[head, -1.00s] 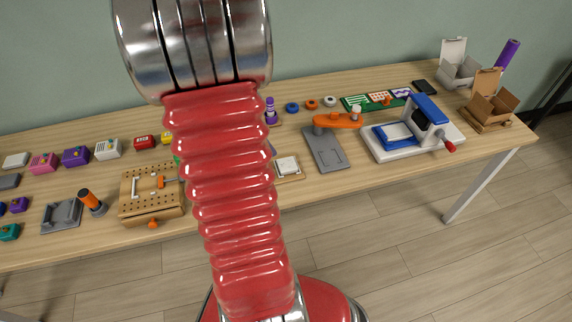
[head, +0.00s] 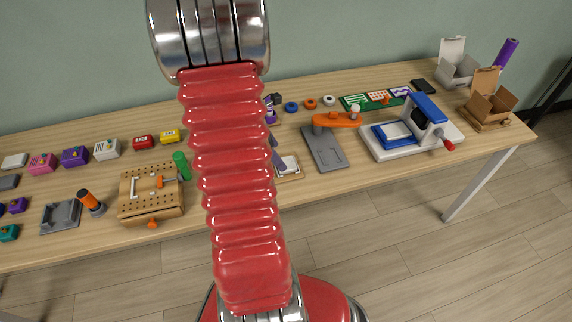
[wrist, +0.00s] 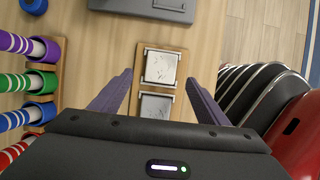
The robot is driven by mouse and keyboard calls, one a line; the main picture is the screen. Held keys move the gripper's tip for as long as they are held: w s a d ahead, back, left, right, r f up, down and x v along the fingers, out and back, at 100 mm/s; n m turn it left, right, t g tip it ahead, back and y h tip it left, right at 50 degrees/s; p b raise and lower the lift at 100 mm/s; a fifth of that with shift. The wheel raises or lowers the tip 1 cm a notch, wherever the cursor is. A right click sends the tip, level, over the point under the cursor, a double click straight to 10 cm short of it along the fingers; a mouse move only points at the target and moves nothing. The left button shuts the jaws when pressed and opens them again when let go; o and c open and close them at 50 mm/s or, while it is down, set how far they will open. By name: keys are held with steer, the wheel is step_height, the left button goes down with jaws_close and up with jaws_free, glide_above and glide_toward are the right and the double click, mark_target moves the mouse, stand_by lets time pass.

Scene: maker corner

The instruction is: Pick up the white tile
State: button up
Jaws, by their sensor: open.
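My arm hides the rest of the gripper there.
A grey-based stand with an orange arm (head: 325,148) is right of the holder. A white and blue press (head: 410,135) stands farther right. A pegboard block (head: 150,195) sits left of my arm. Striped purple, green and red rolls (wrist: 25,85) are left in the wrist view.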

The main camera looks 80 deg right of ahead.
steer(key=shift+f, duration=0.1)
steer(key=shift+x, duration=2.55)
steer(key=shift+s, duration=0.1)
steer(key=shift+c, duration=0.2)
steer(key=c, duration=1.1)
